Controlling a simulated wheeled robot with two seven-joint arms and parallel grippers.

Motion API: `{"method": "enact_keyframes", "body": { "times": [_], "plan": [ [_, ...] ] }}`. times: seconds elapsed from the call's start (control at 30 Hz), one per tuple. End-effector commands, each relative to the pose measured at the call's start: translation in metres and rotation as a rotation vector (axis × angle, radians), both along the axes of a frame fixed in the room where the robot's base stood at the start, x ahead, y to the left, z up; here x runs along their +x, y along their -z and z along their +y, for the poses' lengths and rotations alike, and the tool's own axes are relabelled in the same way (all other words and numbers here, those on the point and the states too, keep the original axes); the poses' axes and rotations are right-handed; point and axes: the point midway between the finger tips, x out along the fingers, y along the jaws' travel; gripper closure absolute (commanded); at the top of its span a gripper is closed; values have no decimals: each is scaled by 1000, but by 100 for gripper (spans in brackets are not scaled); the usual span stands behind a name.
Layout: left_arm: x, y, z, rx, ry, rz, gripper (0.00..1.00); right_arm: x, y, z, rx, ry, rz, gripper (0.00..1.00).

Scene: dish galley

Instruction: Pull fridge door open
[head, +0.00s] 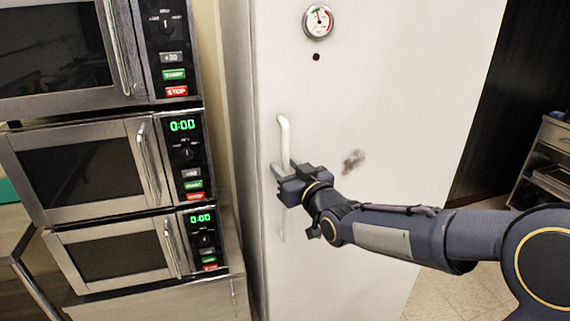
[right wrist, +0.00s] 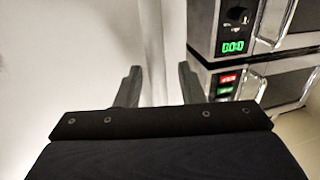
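The fridge door (head: 380,90) is a tall white panel and looks closed. Its pale vertical bar handle (head: 284,135) is near the door's left edge. My right gripper (head: 283,168) is at the middle of the handle and covers part of it. Its two fingers appear on either side of the bar. In the right wrist view my right gripper (right wrist: 160,82) has its fingers apart, with a clear gap. My left gripper is in neither view.
Stacked microwaves (head: 80,165) stand left of the fridge, on a metal stand. A round gauge (head: 318,21) is high on the door. Floor (head: 465,290) shows at the lower right, and a metal drawer unit (head: 553,137) stands at the far right.

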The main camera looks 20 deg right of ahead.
Motion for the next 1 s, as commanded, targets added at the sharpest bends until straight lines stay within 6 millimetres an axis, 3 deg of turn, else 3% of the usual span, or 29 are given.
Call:
{"method": "enact_keyframes", "body": {
  "times": [0.13, 0.4, 0.7, 1.0],
  "plan": [
    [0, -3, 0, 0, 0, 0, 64, 11, 0, 2, -1, 1, 1, 65],
    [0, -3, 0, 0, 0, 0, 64, 12, 1, 2, 0, 1, 2, 65],
    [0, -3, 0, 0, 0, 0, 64, 12, 1, 2, 0, 1, 2, 100],
    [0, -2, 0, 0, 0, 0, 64, 10, 1, 2, 1, -1, 1, 100]
  ]
}}
